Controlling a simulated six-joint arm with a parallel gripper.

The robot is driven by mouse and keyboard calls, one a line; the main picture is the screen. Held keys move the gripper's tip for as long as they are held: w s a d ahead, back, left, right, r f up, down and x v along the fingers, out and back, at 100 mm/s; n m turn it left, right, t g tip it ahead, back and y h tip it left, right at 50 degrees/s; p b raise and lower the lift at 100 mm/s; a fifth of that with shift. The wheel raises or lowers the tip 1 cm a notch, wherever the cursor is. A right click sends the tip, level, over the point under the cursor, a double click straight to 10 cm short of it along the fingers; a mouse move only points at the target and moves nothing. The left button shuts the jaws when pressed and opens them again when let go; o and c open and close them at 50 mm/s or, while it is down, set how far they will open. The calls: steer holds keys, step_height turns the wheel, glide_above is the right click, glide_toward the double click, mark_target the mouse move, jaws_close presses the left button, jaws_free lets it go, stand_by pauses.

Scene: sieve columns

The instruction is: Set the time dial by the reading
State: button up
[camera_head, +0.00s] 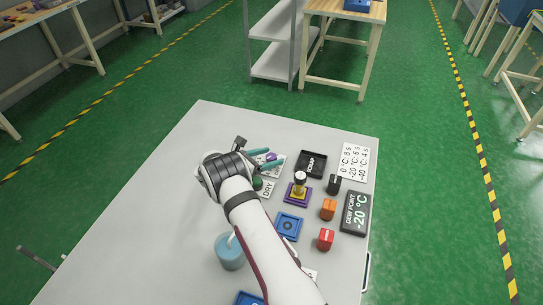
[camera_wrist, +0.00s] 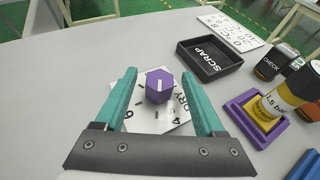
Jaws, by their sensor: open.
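The time dial is a purple six-sided knob (camera_wrist: 159,86) on a white card with ticks, numbers and the word DRY (camera_wrist: 150,118); a pale line marks the knob's top. My gripper (camera_wrist: 158,78) is open, with one teal finger on each side of the knob and gaps between. In the head view my gripper (camera_head: 264,158) partly covers the dial card (camera_head: 270,184). A dark display (camera_head: 355,213) reads DEW POINT -20 °C. A white chart (camera_head: 354,160) lists 0, -20 and -40 °C with values too small to read surely.
A black SCRAP tray (camera_wrist: 213,62) lies beyond the dial. A yellow-and-black column (camera_wrist: 285,98) stands on a purple base (camera_wrist: 254,122) to the right. Black (camera_head: 334,184), orange (camera_head: 328,209) and red (camera_head: 325,239) blocks, a blue pad (camera_head: 288,226) and a blue cylinder (camera_head: 229,252) are nearby. The table's left is clear.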

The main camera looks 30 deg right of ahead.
steer(key=shift+w+d+f, duration=0.15)
steer(key=shift+d+f, duration=0.05)
steer(key=shift+d, duration=0.35)
jaws_close()
steer(key=shift+w+m+g+h, duration=0.1)
steer(key=shift+m+g+h, duration=0.2)
steer(key=shift+m+g, duration=1.2)
steer(key=shift+g, duration=0.2)
